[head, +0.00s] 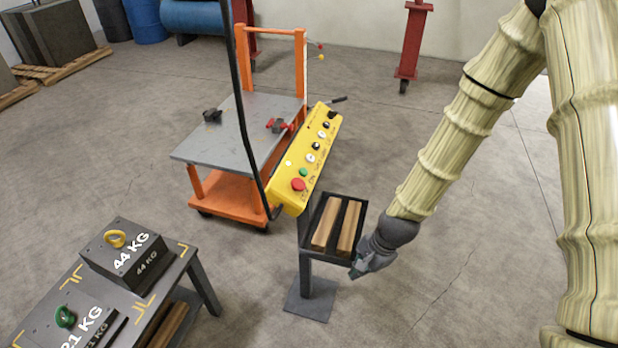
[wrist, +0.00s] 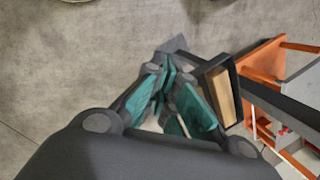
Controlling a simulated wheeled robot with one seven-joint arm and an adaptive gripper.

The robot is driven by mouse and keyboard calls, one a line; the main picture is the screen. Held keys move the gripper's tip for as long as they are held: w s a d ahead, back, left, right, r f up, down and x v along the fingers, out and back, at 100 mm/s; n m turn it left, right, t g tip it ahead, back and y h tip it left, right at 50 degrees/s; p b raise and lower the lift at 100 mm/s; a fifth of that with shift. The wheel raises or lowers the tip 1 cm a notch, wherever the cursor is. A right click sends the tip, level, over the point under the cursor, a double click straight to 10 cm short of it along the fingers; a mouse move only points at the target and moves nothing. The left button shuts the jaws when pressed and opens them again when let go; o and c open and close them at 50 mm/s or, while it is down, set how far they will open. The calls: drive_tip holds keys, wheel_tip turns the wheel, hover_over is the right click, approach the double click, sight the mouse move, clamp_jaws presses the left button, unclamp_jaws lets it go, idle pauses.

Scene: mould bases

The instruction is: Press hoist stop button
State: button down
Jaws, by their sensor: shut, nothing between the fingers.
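Several black and white buttons run further up. My gripper (head: 357,271) is shut and empty, lower right of the pendant and beside the small tray stand, apart from the pendant. The wrist view shows its closed fingers (wrist: 172,95) with teal pads. The pendant is not clearly visible there.
A black tray (head: 359,199) with two wooden blocks stands on a post, between my gripper and the pendant. An orange cart (head: 236,198) is behind. A table with 44 KG (head: 125,254) and 21 KG weights is lower left. Open floor (head: 470,270) lies to the right.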

drive_tip(key=w+a+r+m+y, duration=0.1)
drive_tip(key=w+a+r+m, duration=0.15)
drive_tip(key=w+r, duration=0.4)
drive_tip(key=w+a+r+m+y, duration=0.1)
drive_tip(key=w+a+r+m, duration=0.15)
drive_tip(key=r, duration=0.75)
drive_tip(key=m+y, duration=0.1)
drive_tip(key=m, duration=0.3)
approach(304, 185)
drive_tip(key=s+v, duration=0.1)
drive_tip(key=v, duration=0.6)
drive_tip(key=shift+s+a+t+p, duration=0.1)
drive_tip(key=shift+a+t+p, duration=0.05)
drive_tip(key=shift+t+p, duration=0.3)
drive_tip(key=shift+f, duration=0.1)
drive_tip(key=shift+p+x, duration=2.55)
drive_tip(key=shift+x, duration=4.45)
